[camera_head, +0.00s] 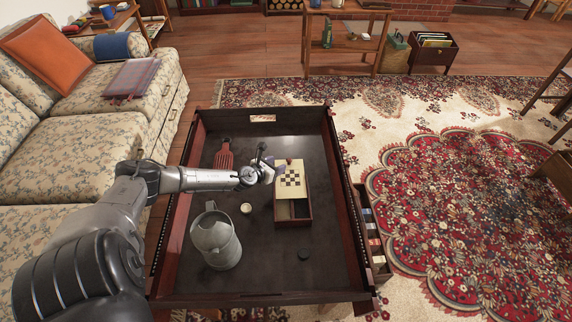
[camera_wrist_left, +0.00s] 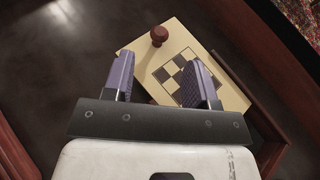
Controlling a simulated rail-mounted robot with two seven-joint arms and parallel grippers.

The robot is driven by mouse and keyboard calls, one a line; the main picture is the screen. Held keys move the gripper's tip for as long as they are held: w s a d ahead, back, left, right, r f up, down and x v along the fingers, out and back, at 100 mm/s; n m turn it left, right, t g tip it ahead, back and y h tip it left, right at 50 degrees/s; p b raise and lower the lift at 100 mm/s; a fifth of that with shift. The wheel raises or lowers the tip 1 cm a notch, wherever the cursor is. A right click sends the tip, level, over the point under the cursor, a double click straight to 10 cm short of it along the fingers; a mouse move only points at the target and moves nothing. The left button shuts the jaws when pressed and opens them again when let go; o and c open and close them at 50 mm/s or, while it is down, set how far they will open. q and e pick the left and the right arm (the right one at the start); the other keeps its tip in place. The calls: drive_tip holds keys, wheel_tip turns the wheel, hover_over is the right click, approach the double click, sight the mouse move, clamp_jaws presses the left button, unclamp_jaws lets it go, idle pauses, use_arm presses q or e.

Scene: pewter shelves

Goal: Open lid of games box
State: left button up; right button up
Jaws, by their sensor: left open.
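The games box (camera_head: 293,218) is a brown wooden box on the dark tray table. Its pale lid (camera_head: 291,192) carries a small checkerboard and covers the far part; the near end shows an uncovered compartment. In the left wrist view, a round reddish-brown knob (camera_wrist_left: 159,36) stands at one end of the lid (camera_wrist_left: 219,88). My left gripper (camera_head: 279,169) is at the lid's far left corner. In the wrist view its two purple fingers (camera_wrist_left: 158,62) are apart and empty, with the knob beyond their tips. Whether the fingers touch the lid cannot be told. My right gripper is not in view.
A grey metal pitcher (camera_head: 216,238), a small candle (camera_head: 246,208), a red slotted paddle (camera_head: 224,157) and a dark round disc (camera_head: 303,254) lie around the box. The table's raised rim (camera_head: 347,200) surrounds them. A floral sofa (camera_head: 75,150) stands at left.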

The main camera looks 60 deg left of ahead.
sight(289, 159)
use_arm(q)
drive_tip(key=shift+b+x, duration=1.25)
drive_tip(key=shift+x, duration=1.9)
drive_tip(key=shift+w, duration=0.1)
drive_tip(key=shift+c, duration=0.4)
drive_tip(key=c, duration=0.4)
clamp_jaws()
